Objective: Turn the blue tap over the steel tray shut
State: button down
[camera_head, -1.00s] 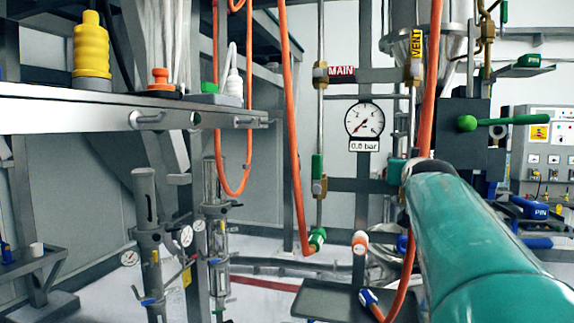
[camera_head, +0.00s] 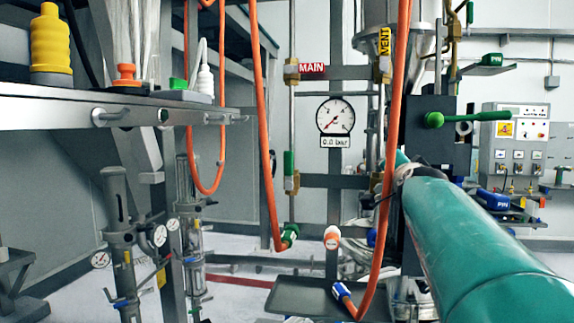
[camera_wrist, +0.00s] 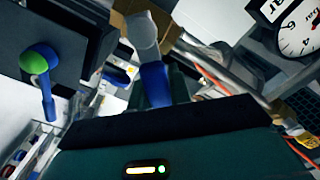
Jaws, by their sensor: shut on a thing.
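In the wrist view the blue tap's handle (camera_wrist: 155,84) stands roughly upright in the picture, below a pale round end and a brass-coloured block. My gripper (camera_wrist: 160,74) is shut on this blue handle; its dark fingers show only partly above the wide wrist body. In the head view a small blue part (camera_head: 372,237), perhaps the same tap, shows behind the orange hose. The steel tray (camera_head: 290,300) lies low in the middle of the head view. My teal arm reaches in from the lower right there, and its gripper end is hidden.
An orange hose (camera_head: 391,150) hangs close in front of my arm. A gauge (camera_head: 335,116) reads about zero. A dark box with a green lever (camera_head: 470,118) stands behind my arm. Glass-tube columns (camera_head: 118,230) and a shelf (camera_head: 60,108) fill the left.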

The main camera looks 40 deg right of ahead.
jog(key=shift+s+d+f+m, duration=0.2)
jog(key=shift+f+m, duration=0.45)
jog(key=shift+m, duration=0.8)
jog(key=shift+s+d+f+m, duration=0.15)
jog(key=shift+f+m, duration=0.5)
jog(key=shift+m, duration=0.85)
jog(key=shift+s+d+f+m, duration=0.2)
jog(key=shift+f+m, duration=0.45)
jog(key=shift+m, duration=0.8)
jog(key=c, duration=1.3)
grip_release()
jog(key=shift+s+a, duration=0.1)
